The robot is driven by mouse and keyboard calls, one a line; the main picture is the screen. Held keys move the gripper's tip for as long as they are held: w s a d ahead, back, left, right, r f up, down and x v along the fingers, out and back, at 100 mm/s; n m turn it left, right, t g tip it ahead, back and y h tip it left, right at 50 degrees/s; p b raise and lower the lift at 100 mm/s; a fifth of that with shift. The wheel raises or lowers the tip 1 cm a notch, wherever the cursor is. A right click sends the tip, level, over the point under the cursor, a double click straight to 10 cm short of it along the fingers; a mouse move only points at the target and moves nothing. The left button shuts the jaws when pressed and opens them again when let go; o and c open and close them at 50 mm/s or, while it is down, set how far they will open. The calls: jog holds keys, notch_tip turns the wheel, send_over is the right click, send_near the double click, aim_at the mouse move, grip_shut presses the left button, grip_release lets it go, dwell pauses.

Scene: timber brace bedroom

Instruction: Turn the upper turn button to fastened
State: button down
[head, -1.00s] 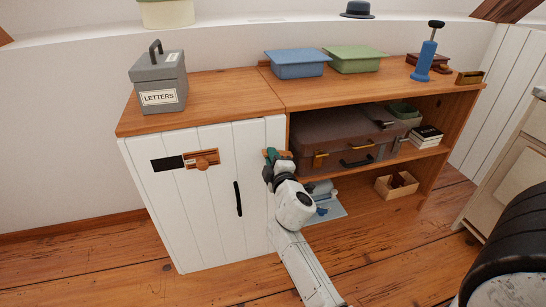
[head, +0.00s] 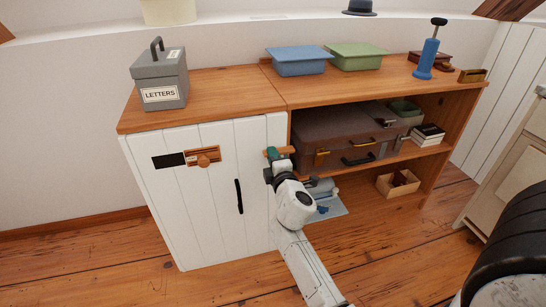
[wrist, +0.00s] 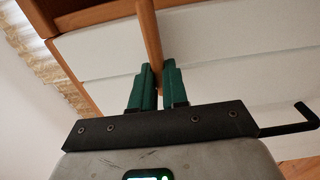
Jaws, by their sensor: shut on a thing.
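The upper turn button (head: 285,150) is a small orange-brown wooden bar at the upper right edge of the white cabinet door (head: 222,205). It looks roughly level in the head view, partly covered by my gripper. My gripper (head: 274,154) is at the button, its green fingers shut on it. In the wrist view the wooden bar (wrist: 150,35) runs up from between the green fingers of my gripper (wrist: 154,82). No lower button shows.
The door has a black handle (head: 239,197) and a wooden piece (head: 203,157) beside a black plate. The open shelf to the right holds a brown suitcase (head: 335,137). A grey letter box (head: 159,80) stands on top. Wooden floor is clear in front.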

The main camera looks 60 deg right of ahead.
jog(key=c, duration=1.1)
grip_release()
jog(key=shift+c, duration=0.2)
jog(key=b+v, duration=0.1)
jog(key=v, duration=0.9)
jog(key=shift+s+a, duration=0.25)
jog(key=s+a+f+m+g+y, duration=0.5)
jog(key=a+f+m+g+y, duration=0.3)
jog(key=a+f, duration=0.4)
jog(key=s+a+f+g+y, duration=0.1)
jog(key=s+a+f+y, duration=0.25)
jog(key=a, duration=0.35)
jog(key=s+a+f+g+y, duration=0.2)
jog(key=s+a, duration=0.2)
jog(key=a, duration=0.3)
notch_tip(320, 180, up, 31)
jog(key=p, duration=3)
jog(key=shift+d+f+p, duration=0.2)
jog(key=shift+d+p, duration=0.05)
jog(key=shift+p, duration=0.05)
